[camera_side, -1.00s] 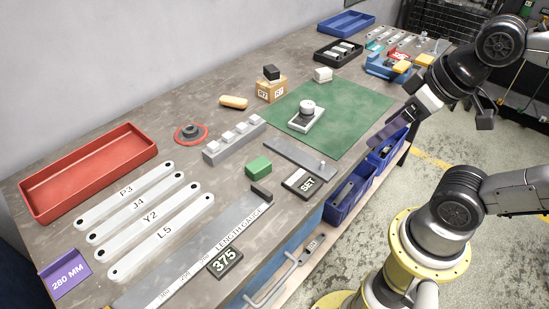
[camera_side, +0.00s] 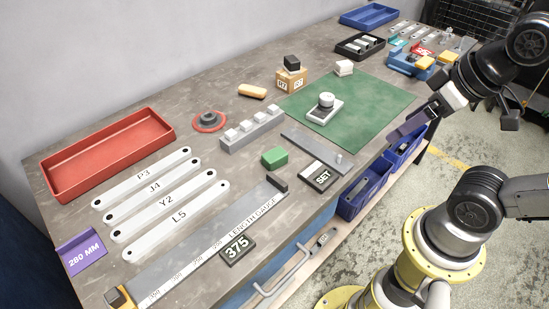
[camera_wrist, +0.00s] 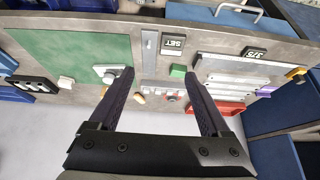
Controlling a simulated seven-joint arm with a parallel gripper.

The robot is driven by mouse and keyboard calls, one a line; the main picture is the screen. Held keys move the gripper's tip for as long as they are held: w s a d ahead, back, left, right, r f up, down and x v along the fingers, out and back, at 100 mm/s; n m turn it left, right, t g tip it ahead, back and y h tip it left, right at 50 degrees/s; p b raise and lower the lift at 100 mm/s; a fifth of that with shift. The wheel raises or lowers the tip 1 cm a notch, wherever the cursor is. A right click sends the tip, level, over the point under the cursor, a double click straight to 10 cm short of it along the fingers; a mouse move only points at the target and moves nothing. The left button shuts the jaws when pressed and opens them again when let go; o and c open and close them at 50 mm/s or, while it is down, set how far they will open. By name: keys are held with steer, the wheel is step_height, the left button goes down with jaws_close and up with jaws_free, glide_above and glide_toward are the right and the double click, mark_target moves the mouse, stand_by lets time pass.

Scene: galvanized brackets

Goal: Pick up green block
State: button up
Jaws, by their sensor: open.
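The green block (camera_side: 275,157) lies on the grey workbench in the side view, between the long grey bar and the end of the length gauge. It also shows in the wrist view (camera_wrist: 178,71), beyond the right fingertip. My gripper (camera_side: 402,130) is over the bench's front edge near the green mat's right corner, well to the right of the block. In the wrist view my gripper (camera_wrist: 158,75) has its two dark fingers wide apart with nothing held between them.
Near the block are the SET plate (camera_side: 322,177), a grey rack with white blocks (camera_side: 252,128) and the length gauge (camera_side: 205,240). The green mat (camera_side: 375,100) carries a small white device. A red tray (camera_side: 108,150) is at left. Blue bins (camera_side: 362,190) hang off the front edge.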

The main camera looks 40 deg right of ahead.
steer(key=shift+o, duration=0.3)
step_height(320, 180, up, 4)
steer(key=w+f+m, duration=0.1)
steer(key=w+m, duration=0.2)
steer(key=m, duration=0.4)
steer(key=m+g, duration=0.6)
steer(key=m, duration=0.7)
glide_above(275, 154)
steer(key=f, duration=1.8)
steer(key=shift+w, duration=0.2)
steer(key=shift+s+f, duration=0.15)
steer(key=shift+f, duration=2.75)
